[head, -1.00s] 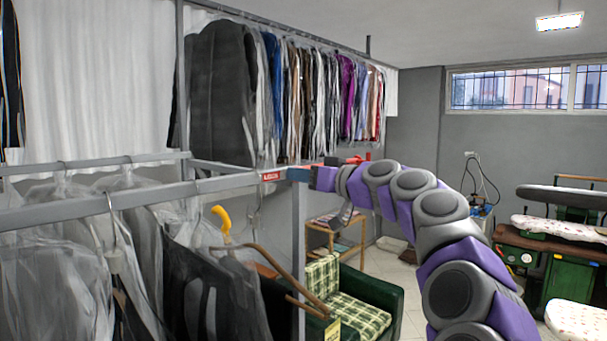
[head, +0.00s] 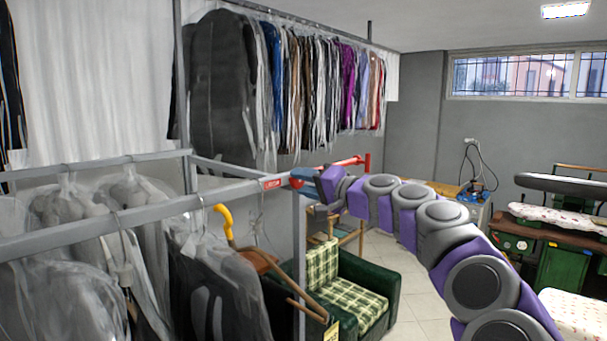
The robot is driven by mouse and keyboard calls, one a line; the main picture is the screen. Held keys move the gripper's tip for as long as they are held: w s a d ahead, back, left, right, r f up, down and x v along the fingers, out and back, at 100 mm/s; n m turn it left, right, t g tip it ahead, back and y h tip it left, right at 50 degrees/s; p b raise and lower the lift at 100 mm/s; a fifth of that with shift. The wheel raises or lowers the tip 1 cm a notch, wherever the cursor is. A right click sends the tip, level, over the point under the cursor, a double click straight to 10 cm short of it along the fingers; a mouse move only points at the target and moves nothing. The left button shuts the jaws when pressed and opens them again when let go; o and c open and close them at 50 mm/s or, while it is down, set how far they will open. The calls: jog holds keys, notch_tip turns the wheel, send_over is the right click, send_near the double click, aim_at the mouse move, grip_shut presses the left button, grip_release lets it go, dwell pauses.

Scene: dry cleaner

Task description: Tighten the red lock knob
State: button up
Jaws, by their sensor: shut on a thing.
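The red lock knob (head: 296,183) is a small red piece at the front corner of the grey clothes rack, beside a blue fitting (head: 304,173). My purple and grey arm reaches in from the lower right. My gripper (head: 309,188) is at this corner and looks shut on the red knob. The gripper's wrist and blue end part hide much of the joint, so the exact finger contact is hard to see. A red label (head: 273,182) with pale lettering sits on the rail just left of the knob.
A red bar (head: 347,162) extends behind my gripper. A green plaid armchair (head: 345,290) stands below. Bare floor (head: 415,300) lies right of it.

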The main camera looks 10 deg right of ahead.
jog(key=m+p, duration=0.3)
jog(key=shift+d+r+m, duration=0.1)
jog(key=shift+r+m, duration=0.05)
jog(key=shift+m, duration=0.25)
jog(key=shift+w+m+p, duration=0.1)
jog(key=shift+m+p, duration=0.25)
jog(key=shift+m, duration=0.15)
jog(key=shift+f, duration=0.35)
jog(key=o, duration=1)
jog(key=shift+d, duration=0.1)
jog(key=shift+o, duration=0.2)
jog(key=shift+r, duration=0.1)
jog(key=b+v, duration=0.3)
jog(key=v, duration=1.4)
jog(key=shift+d, duration=0.25)
jog(key=shift+a, duration=0.15)
